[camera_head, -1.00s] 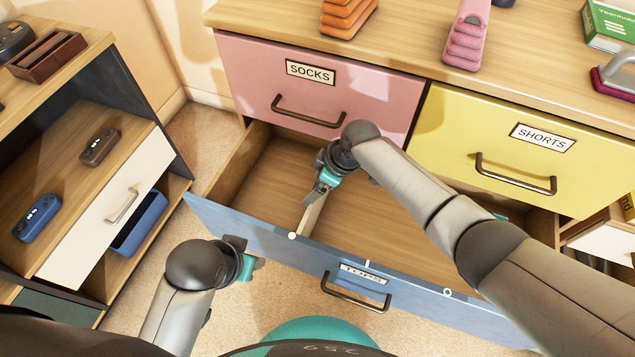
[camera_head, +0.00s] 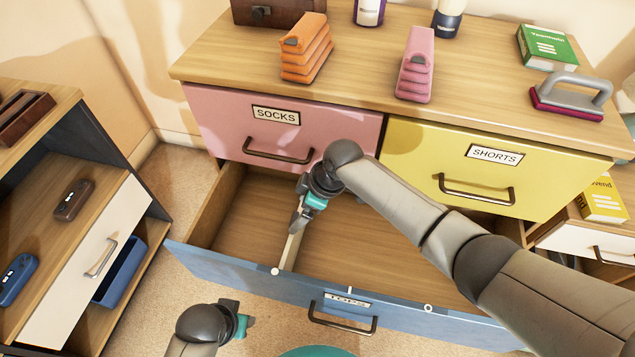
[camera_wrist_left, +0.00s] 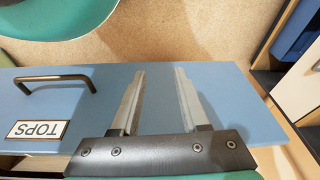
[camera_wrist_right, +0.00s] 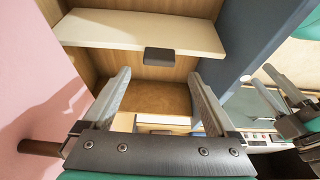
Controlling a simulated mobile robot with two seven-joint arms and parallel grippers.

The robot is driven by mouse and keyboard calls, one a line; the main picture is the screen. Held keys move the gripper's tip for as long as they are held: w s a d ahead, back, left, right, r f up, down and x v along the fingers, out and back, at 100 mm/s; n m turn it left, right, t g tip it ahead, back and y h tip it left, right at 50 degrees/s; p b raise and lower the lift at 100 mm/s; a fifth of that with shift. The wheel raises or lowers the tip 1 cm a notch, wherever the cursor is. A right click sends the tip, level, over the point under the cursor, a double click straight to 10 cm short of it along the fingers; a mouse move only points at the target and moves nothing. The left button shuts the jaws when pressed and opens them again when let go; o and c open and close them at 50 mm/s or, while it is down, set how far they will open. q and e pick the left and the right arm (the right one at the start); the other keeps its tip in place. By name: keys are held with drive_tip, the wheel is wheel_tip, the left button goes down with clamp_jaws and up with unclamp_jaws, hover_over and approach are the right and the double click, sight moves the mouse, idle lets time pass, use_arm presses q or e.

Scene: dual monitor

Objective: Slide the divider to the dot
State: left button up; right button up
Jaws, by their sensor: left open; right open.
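The blue drawer (camera_head: 225,268), labelled TOPS in the left wrist view, is pulled open below the pink SOCKS drawer. A thin pale wooden divider (camera_head: 291,251) stands inside it, its front end beside a white dot (camera_head: 275,271) on the front rim. A ring-like dot (camera_head: 428,308) is further right on the rim. My right gripper (camera_head: 297,222) is open at the divider's visible top; whether it touches is unclear.
The drawer floor (camera_head: 355,245) right of the divider looks clear, partly hidden by my right arm. The pink drawer (camera_head: 205,115) and yellow SHORTS drawer (camera_head: 410,150) overhang it. A shelf unit (camera_head: 85,225) stands left.

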use_arm(q)
drive_tip(key=s+a+f+p, duration=0.4)
drive_tip(key=s+f+p, duration=0.1)
drive_tip(key=f, duration=0.4)
drive_tip(key=shift+s+g, duration=0.3)
drive_tip(key=shift+s, duration=0.25)
use_arm(e)
drive_tip(key=v, duration=0.9)
drive_tip(key=shift+r, duration=0.4)
drive_tip(key=shift+s+d, duration=0.1)
